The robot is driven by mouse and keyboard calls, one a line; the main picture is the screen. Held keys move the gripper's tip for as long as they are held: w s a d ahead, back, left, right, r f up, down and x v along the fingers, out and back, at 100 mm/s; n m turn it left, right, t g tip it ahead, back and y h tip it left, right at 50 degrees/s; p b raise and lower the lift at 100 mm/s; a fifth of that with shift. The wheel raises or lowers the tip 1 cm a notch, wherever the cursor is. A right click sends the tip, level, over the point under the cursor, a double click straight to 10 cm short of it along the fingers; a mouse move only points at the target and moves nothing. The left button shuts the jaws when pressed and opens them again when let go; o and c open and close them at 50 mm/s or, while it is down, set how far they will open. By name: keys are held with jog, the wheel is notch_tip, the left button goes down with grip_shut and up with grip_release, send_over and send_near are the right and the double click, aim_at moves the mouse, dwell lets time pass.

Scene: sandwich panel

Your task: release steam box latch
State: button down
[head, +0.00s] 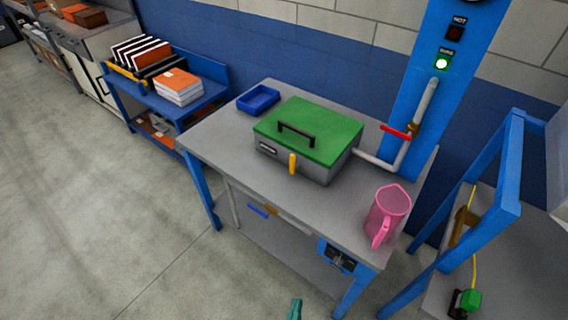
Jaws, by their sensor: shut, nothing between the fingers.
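The steam box (300,138) is a grey metal box with a green lid (325,125) and a black bar handle (296,131) on top. It sits on the grey bench, and its lid looks closed. A yellow latch (292,164) hangs upright on the front face of the box, right of a small dark label plate. My gripper (296,307) shows only as a teal tip at the bottom edge, with its fingers shut and empty. It is well in front of the box and apart from the latch; the rest of it is out of frame.
A pink jug (387,213) stands at the bench's right end; a blue tray (258,98) is behind left. A pipe with a red lever (396,131) joins the box to a blue post, where a green lamp (441,64) is lit. A blue frame stands right. Floor at left is clear.

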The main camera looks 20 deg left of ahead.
jog(key=w+a+n, duration=0.4)
jog(key=w+a, duration=0.1)
jog(key=w, duration=0.3)
jog(key=w+a+n, duration=0.3)
jog(key=w+a, duration=0.3)
jog(key=w, duration=0.2)
jog(key=w+a+r+n+t, duration=0.3)
jog(key=w+a+r+n, duration=0.2)
jog(key=w+a+r, duration=0.6)
jog(key=shift+w+a+r+h, duration=0.3)
jog(key=shift+w+r, duration=0.1)
jog(key=shift+w, duration=0.75)
